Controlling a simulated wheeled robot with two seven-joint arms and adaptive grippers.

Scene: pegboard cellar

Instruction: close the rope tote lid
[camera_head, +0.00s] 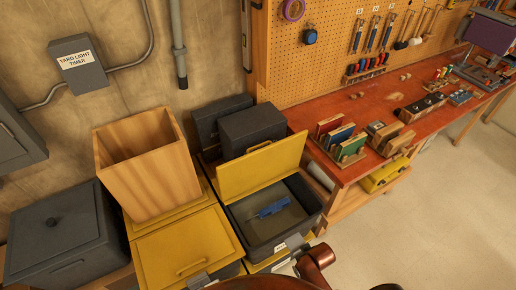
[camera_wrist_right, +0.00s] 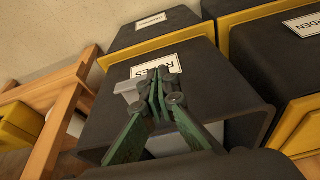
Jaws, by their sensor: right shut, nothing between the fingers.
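The rope tote (camera_head: 262,238) is a dark grey bin at the bottom centre of the head view, and its yellow lid (camera_head: 262,168) stands raised at the back edge, so the tote is open. A blue item (camera_head: 270,209) lies inside. In the right wrist view the tote (camera_wrist_right: 215,95) shows its white ROPES label (camera_wrist_right: 145,72), upside down. My right gripper (camera_wrist_right: 160,78) has green fingers, shut and empty, in front of the labelled face. I cannot tell whether it touches. My left gripper is not in view.
Yellow-lidded totes (camera_head: 188,250) stand to the left, one bearing a tall wooden bin (camera_head: 150,175). Dark boxes (camera_head: 252,128) stand behind the raised lid. A red workbench (camera_head: 375,105) with books and tools runs to the right. The floor (camera_head: 430,210) at right is clear.

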